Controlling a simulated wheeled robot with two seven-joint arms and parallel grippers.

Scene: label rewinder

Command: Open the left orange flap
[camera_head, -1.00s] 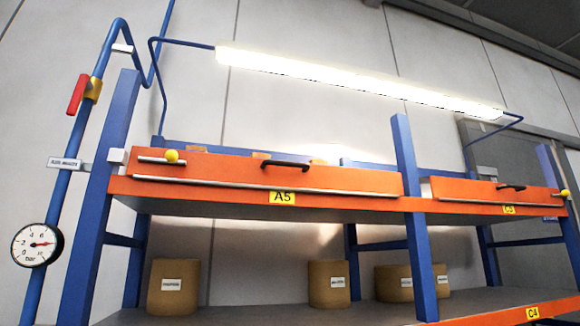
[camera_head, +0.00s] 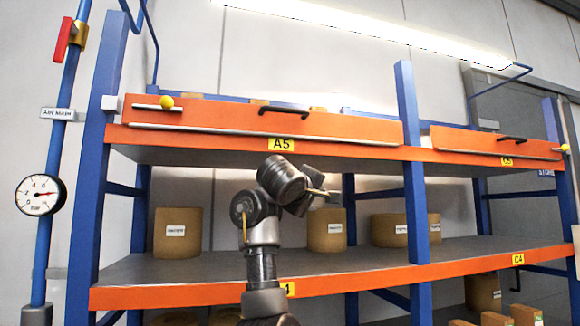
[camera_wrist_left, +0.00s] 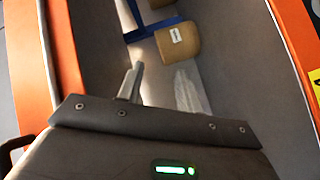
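The left orange flap (camera_head: 215,118) stands upright and closed along the upper shelf, above the yellow A5 label (camera_head: 281,144). A black bar handle (camera_head: 284,110) is at its upper middle. A rod with a yellow knob (camera_head: 166,102) is at its left end. My left gripper (camera_head: 322,191) is below the flap, in front of the shelf opening and right of the handle, apart from both. In the left wrist view, the grey gripper body fills the bottom. My right gripper is not in view.
The lower shelf (camera_head: 120,270) bears several brown rolls (camera_head: 178,233). A blue upright (camera_head: 412,150) stands right of the flap, and another orange flap (camera_head: 480,142) lies beyond it. A pressure gauge (camera_head: 41,195) hangs at left. A lit lamp (camera_head: 370,30) is above.

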